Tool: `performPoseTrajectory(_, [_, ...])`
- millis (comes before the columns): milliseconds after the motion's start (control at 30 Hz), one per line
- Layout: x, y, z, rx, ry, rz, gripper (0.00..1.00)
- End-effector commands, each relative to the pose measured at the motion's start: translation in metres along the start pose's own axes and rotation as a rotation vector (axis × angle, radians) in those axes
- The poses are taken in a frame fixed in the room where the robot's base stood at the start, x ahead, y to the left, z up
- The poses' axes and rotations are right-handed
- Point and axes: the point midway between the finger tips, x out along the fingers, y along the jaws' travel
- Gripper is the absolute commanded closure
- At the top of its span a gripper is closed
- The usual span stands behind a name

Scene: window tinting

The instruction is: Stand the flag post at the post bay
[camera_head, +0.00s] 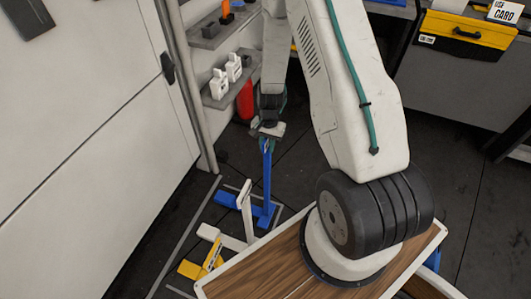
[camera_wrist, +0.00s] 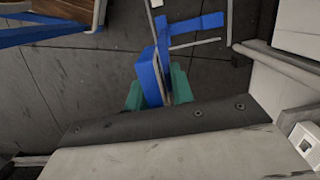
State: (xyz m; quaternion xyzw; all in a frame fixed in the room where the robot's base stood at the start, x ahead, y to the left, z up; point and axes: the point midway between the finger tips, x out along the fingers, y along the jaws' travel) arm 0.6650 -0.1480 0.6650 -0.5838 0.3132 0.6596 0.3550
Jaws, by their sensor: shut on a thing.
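The blue flag post (camera_head: 266,180) hangs upright below my gripper (camera_head: 267,138) in the head view, with its blue crossed feet (camera_head: 264,214) low, at or close to the floor. I cannot tell whether the feet touch it. In the wrist view the green fingers of my gripper (camera_wrist: 157,88) are shut on the post's upper part, and the blue post (camera_wrist: 149,80) runs away from the camera to its feet (camera_wrist: 198,24). Grey floor lines (camera_head: 185,238) run left of the post in the head view. No label names a bay there.
A white post (camera_head: 246,208) and a yellow footed piece (camera_head: 205,262) stand close in front of the blue feet. A wood-topped table (camera_head: 285,269) is in the foreground. Wall shelves (camera_head: 230,84) hold white bottles (camera_head: 219,84); a red cylinder (camera_head: 245,101) is beside them.

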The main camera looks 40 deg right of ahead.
Motion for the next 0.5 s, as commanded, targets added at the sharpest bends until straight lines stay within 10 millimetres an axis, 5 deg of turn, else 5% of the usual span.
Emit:
performPoseTrajectory(300, [0.037,0.0,-0.004,-0.001,0.0,0.0,1.0])
performPoseTrajectory(500, [0.037,-0.001,-0.005,-0.001,0.002,-0.001,1.0])
